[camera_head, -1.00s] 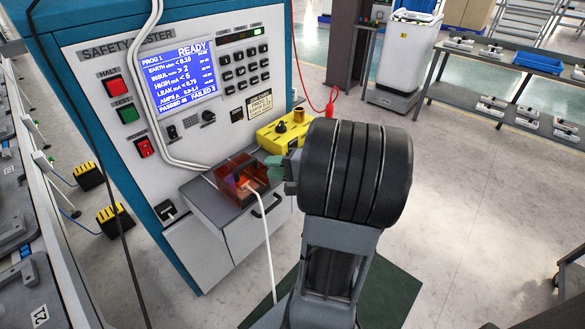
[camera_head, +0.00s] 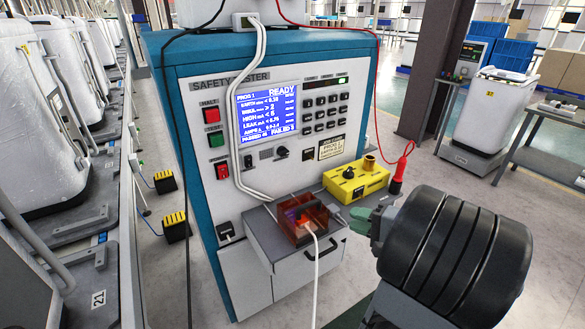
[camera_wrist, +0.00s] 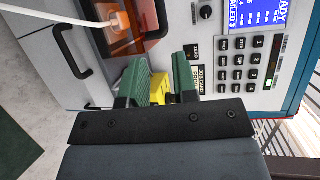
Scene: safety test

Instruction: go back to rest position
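My gripper (camera_head: 366,218) is at the right of the tester's front shelf, beside the orange see-through box and apart from it. In the wrist view its two green fingers (camera_wrist: 159,84) stand apart with nothing held between them; a yellow box shows in the gap, behind the fingers. My black arm reaches in from the lower right of the head view. The orange box (camera_head: 283,231) sits on the grey shelf with a white cable coming out of its front; part of it shows in the wrist view (camera_wrist: 135,38).
The safety tester (camera_head: 190,80) shows READY on its blue screen (camera_head: 266,114). A yellow box (camera_head: 372,184) with a black knob sits at its right, with a red probe (camera_head: 397,180) on a red cable alongside. Open floor (camera_head: 440,160) lies to the right. A line of white appliances (camera_head: 38,120) stands at left.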

